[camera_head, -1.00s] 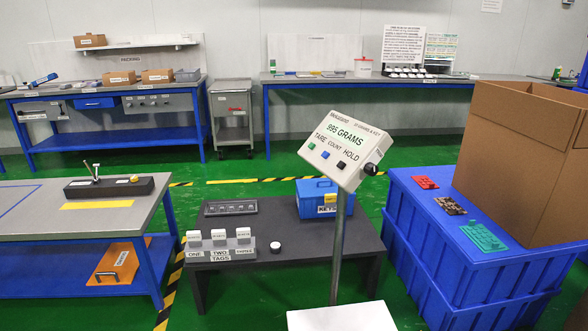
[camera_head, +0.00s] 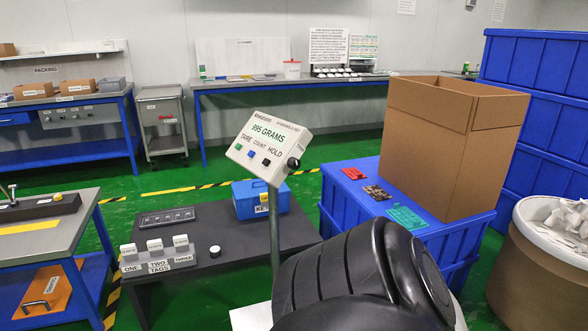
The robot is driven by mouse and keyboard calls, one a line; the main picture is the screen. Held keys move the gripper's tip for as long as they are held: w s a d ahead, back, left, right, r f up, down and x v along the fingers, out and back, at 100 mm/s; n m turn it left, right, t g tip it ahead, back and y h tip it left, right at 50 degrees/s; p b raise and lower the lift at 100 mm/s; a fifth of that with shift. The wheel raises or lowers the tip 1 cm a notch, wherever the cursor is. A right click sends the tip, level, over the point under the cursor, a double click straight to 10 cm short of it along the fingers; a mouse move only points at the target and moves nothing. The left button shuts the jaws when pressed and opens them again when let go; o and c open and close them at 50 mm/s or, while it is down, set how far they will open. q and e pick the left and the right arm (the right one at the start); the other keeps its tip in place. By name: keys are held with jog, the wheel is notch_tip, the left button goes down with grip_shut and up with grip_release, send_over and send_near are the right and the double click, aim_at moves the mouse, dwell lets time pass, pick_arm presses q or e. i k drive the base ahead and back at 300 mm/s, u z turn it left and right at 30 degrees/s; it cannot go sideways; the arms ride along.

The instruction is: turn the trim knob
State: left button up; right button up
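A black round knob (camera_head: 293,163) sticks out from the right side of the white scale display (camera_head: 268,147). The display reads "995 GRAMS" and has green, blue and black buttons under TARE, COUNT and HOLD. It stands tilted on a grey post (camera_head: 274,225). A large black arm link of mine fills the lower middle right, in front of the post's foot and apart from the knob in the picture. Neither gripper shows.
A dark low table (camera_head: 190,277) holds a tag rack (camera_head: 158,262), a blue KEYS box (camera_head: 260,199) and a white-topped round piece (camera_head: 214,251). A blue crate (camera_head: 342,190) with a cardboard box (camera_head: 440,150) stands right. A drum (camera_head: 533,270) stands far right.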

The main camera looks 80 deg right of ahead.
aim_at(293, 163)
jog(key=u, duration=0.05)
jog(key=k, duration=0.65)
jog(key=z, duration=0.95)
